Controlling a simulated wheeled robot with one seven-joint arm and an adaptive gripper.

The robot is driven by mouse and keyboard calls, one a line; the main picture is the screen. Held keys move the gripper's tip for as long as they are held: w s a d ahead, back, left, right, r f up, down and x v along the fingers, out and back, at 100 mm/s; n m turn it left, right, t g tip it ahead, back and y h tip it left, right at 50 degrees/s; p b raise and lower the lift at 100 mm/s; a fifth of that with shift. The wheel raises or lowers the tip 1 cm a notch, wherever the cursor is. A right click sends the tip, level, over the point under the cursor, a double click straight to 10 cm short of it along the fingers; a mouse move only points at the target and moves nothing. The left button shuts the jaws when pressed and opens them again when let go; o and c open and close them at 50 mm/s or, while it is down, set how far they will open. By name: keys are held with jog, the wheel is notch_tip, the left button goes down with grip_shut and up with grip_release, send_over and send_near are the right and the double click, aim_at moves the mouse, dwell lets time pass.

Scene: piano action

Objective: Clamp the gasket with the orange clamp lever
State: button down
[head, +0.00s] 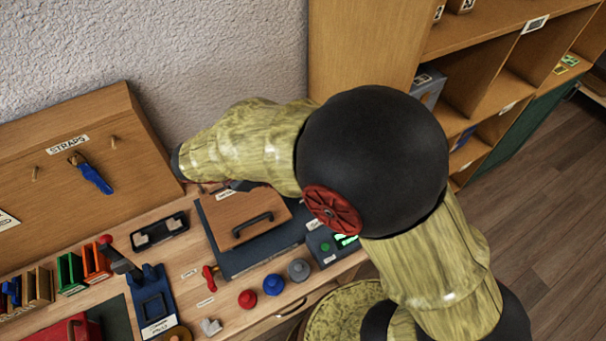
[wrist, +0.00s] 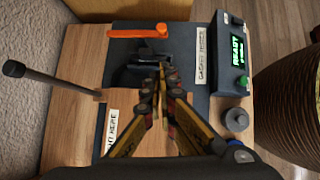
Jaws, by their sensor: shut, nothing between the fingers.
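The orange clamp lever (wrist: 137,33) lies across the far end of a dark press base (wrist: 188,35) in the wrist view, with a round knob-like part near its right end. My gripper (wrist: 162,70) is shut and empty, short of the lever in the picture and apart from it. A black block (wrist: 128,75) sits on the base, partly behind my fingertips. I cannot make out the gasket. In the head view the lever and fingertips are hidden behind my arm; the dark base (head: 226,258) shows with a wooden panel (head: 220,213) bearing a black handle.
A black rod (wrist: 50,80) slants in from the left. In the head view, red (head: 247,298), blue and grey knobs stand near the bench's front.

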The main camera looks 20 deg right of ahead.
jog(key=shift+d+n, duration=0.1)
jog(key=shift+n, duration=0.2)
jog(key=b+x, duration=0.1)
jog(key=x, duration=0.3)
jog(key=d+b+x, duration=0.1)
jog(key=x, duration=0.3)
jog(key=r+b+x, duration=0.1)
jog(key=x, duration=0.3)
jog(key=shift+w+d, duration=0.1)
jog(key=shift+d, duration=0.1)
jog(key=shift+w+d+f, duration=0.15)
jog(key=shift+w+d, duration=0.1)
jog(key=shift+d, duration=0.35)
